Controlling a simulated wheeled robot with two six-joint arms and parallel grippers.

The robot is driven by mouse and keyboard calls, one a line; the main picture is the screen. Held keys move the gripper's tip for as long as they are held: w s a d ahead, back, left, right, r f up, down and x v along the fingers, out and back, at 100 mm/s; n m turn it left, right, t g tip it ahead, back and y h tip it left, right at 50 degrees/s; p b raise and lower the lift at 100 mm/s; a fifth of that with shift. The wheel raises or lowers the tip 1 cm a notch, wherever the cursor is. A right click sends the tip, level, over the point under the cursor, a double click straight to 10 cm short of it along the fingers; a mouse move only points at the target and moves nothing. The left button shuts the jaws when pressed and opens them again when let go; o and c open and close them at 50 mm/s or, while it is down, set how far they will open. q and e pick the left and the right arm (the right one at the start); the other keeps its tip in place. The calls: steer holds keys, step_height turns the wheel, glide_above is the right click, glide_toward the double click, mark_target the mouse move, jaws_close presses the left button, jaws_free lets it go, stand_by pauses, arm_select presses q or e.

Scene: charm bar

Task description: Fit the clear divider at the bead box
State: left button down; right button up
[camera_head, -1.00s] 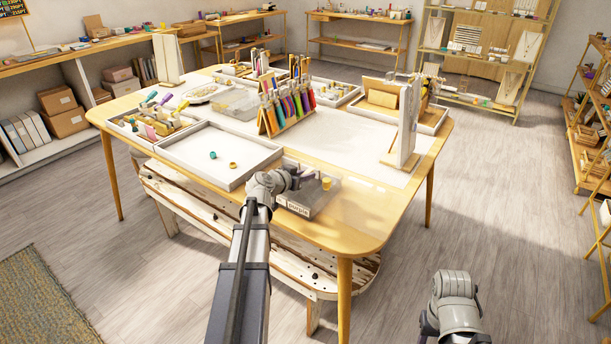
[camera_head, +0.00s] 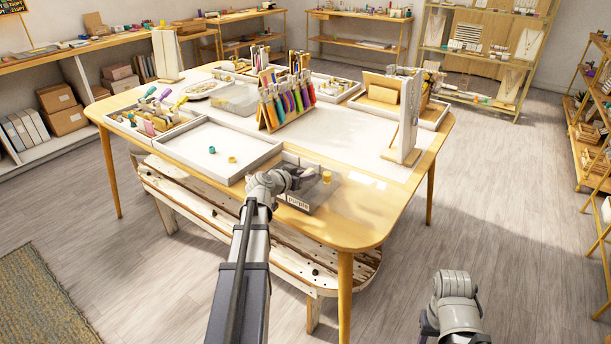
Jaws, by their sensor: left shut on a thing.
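My left gripper (camera_head: 303,178) is over the box's left part, seen from behind. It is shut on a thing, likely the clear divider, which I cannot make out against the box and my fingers. I cannot tell whether it touches the box. A small yellow cylinder (camera_head: 326,177) shows at the box's right side. My right arm (camera_head: 455,300) is at the lower right, away from the table; its fingers are out of view.
A white tray (camera_head: 262,163) with a teal piece (camera_head: 211,150) and a yellow piece (camera_head: 231,159) stands left of the box. A rack of colored tassels (camera_head: 288,103) and a white display stand (camera_head: 408,125) are behind.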

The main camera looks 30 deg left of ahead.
arm_select(q)
steer(key=shift+f+b, duration=0.4)
steer(key=shift+f, duration=0.1)
steer(key=c, duration=0.7)
jaws_free()
steer(key=shift+s+r, duration=0.1)
steer(key=p+v, duration=0.3)
steer(key=v, duration=0.4)
steer(key=shift+s+r, duration=0.15)
steer(key=shift+s, duration=0.15)
